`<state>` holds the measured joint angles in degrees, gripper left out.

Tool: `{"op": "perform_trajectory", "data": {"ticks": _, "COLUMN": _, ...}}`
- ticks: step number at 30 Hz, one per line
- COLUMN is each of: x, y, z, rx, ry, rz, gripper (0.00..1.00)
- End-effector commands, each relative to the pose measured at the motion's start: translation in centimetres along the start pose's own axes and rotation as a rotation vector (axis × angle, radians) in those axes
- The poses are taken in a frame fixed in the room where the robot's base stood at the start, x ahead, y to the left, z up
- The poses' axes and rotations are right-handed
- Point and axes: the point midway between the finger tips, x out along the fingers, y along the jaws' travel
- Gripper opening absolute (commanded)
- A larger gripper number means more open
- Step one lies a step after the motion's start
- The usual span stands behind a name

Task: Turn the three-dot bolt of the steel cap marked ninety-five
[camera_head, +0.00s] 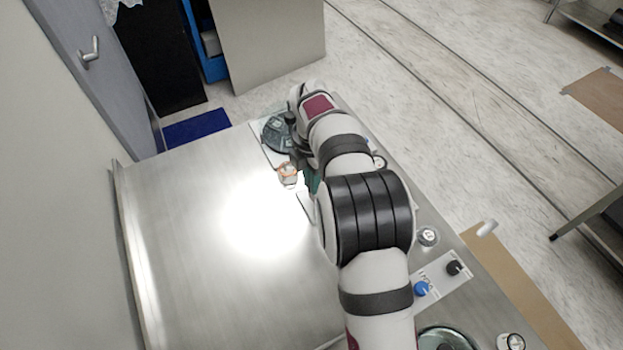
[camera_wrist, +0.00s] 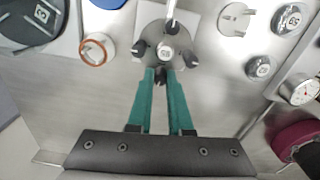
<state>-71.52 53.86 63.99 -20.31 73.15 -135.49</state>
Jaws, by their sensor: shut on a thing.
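A round steel cap (camera_wrist: 153,35) sits on a pale square plate in the upper middle of the wrist view. A small marked disc is at its centre, too small to read. Dark bolts stand around its rim, at the left (camera_wrist: 138,48), at the right (camera_wrist: 190,57) and at the near side (camera_wrist: 160,76); their dots cannot be made out. My gripper (camera_wrist: 161,72) has its green fingertips closed on the near-side bolt. In the head view my gripper's green part (camera_head: 313,182) shows beside my arm, which hides the cap.
Around the cap are a white cylinder with an orange ring (camera_wrist: 96,50), a dark round cover (camera_wrist: 30,20), a pale disc (camera_wrist: 236,18), marked knobs (camera_wrist: 288,18) and a gauge (camera_wrist: 301,89). The steel table's left side (camera_head: 200,260) is bare. A blue knob (camera_head: 421,288) stands near my arm.

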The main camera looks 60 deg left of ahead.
Motion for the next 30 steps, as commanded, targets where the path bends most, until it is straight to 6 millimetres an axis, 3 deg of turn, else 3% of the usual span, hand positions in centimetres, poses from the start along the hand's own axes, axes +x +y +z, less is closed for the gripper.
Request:
{"op": "perform_trajectory", "data": {"ticks": 14, "x": -0.04, "y": 0.0, "z": 0.03, "rx": 0.054, "ry": 0.0, "rz": 0.0, "gripper": 0.0}}
{"op": "perform_trajectory", "data": {"ticks": 30, "x": -0.05, "y": 0.01, "z": 0.08, "rx": 0.479, "ry": -0.002, "rz": 0.0, "gripper": 0.0}}
